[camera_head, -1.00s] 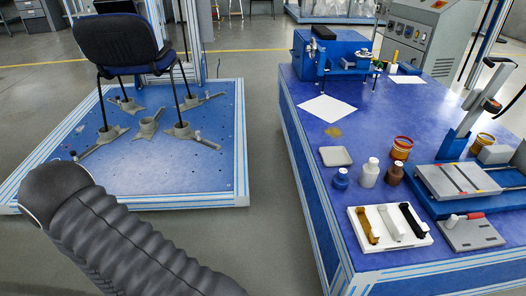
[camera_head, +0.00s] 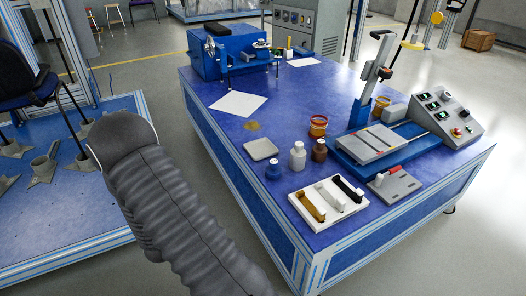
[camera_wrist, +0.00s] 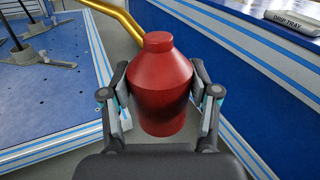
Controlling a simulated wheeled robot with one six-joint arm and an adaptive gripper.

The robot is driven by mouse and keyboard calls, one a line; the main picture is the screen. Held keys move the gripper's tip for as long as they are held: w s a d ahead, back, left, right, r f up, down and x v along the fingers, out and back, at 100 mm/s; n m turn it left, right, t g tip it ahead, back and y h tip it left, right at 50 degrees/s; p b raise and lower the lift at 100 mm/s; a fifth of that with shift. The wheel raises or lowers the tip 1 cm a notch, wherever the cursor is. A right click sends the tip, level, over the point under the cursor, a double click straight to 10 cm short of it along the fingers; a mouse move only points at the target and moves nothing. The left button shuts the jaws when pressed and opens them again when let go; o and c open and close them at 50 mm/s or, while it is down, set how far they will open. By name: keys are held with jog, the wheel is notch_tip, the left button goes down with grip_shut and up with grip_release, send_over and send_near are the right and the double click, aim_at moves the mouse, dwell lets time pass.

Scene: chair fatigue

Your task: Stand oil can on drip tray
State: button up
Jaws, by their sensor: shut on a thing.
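My gripper (camera_wrist: 160,98) is shut on the red oil can (camera_wrist: 160,62), with one finger on each side of its body. The can looks upright in the wrist view, and a gold spout (camera_wrist: 115,14) reaches up to the left behind it. The drip tray (camera_head: 260,149) is a small light grey square tray lying on the blue table in the head view. Its edge, labelled DRIP TRAY, shows at the top right of the wrist view (camera_wrist: 292,22). The can is apart from the tray, in front of the table's side. My arm hides the can and gripper in the head view.
The blue table (camera_head: 225,120) bears a blue bottle (camera_head: 273,171), a white bottle (camera_head: 297,157) and a brown bottle (camera_head: 319,151) near the tray. A white sheet (camera_head: 238,104) lies behind it. A chair (camera_head: 22,82) stands on a blue platform at left.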

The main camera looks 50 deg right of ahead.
jog(key=s+d+r+m+g+h, duration=0.1)
jog(key=d+r+m+g+h, duration=0.2)
jog(key=d, duration=0.8)
jog(key=s+d+r+m+g+h, duration=0.1)
jog(key=s+d+r+m+g, duration=0.1)
jog(key=d+r, duration=0.65)
jog(key=s+d+r+m+g, duration=0.1)
jog(key=s+d+r+g, duration=0.1)
jog(key=s+d, duration=0.2)
jog(key=s+d+r+m+g+h+b, duration=0.1)
jog(key=s+d+r+m+g, duration=0.1)
jog(key=d, duration=0.8)
jog(key=s+d+r+m+g, duration=0.1)
jog(key=s+d+r+g, duration=0.1)
jog(key=s+d+r, duration=0.2)
jog(key=s+d, duration=0.2)
jog(key=d, duration=0.1)
jog(key=shift+s+h+b, duration=0.15)
jog(key=shift+h+b, duration=0.15)
jog(key=shift+h, duration=0.1)
jog(key=shift+r, duration=0.1)
jog(key=shift+w+a+f, duration=1.3)
jog(key=shift+w+f, duration=0.15)
jog(key=shift+f, duration=0.3)
jog(key=shift+w+a+f, duration=1.25)
jog(key=shift+w+f, duration=0.25)
jog(key=shift+f, duration=0.3)
jog(key=shift+w+a+f, duration=1.3)
jog(key=shift+w+f, duration=0.15)
jog(key=shift+f, duration=0.3)
